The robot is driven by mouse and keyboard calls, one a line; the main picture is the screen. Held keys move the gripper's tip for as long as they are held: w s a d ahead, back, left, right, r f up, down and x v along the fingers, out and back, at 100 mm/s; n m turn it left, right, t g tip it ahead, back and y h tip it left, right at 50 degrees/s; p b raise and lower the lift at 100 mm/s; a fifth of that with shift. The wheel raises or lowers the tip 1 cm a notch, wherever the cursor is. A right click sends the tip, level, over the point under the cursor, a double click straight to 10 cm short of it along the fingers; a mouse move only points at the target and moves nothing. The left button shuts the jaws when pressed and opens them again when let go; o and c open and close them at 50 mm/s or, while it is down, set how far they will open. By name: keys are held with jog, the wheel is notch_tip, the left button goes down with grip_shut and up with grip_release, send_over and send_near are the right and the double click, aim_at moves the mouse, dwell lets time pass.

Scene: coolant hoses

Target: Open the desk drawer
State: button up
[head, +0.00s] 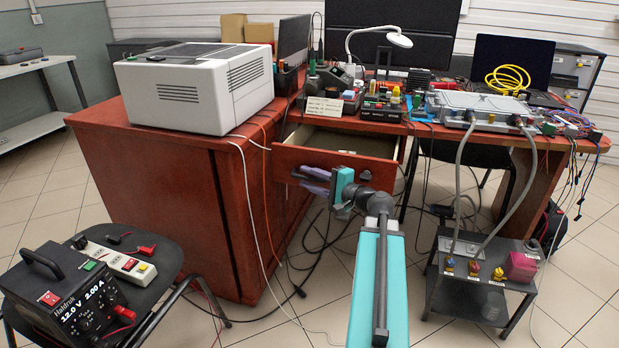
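The fingers look a little apart, beside a small dark part on the drawer front that may be the handle. Whether they grip it is hidden by the angle and small size.
The reddish desk (180,190) carries a white printer-like box (195,85), a lamp (399,40) and a laptop (513,62). A chair seat (150,265) with a power supply stands front left. A small black table (487,265) with hoses stands right. Cables lie on the floor below the drawer.

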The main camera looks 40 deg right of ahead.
jog(key=s, duration=0.1)
jog(key=s+p, duration=0.1)
jog(key=s, duration=0.1)
jog(key=s+d, duration=0.1)
jog(key=s, duration=0.1)
jog(key=shift+r, duration=0.3)
jog(key=shift+s+r+p, duration=0.1)
jog(key=shift+s+p, duration=0.1)
jog(key=shift+p, duration=0.45)
jog(key=s+d+p, duration=0.1)
jog(key=s+p, duration=0.6)
jog(key=p, duration=0.5)
jog(key=shift+s+d+r+p, duration=0.15)
jog(key=shift+s+p, duration=0.2)
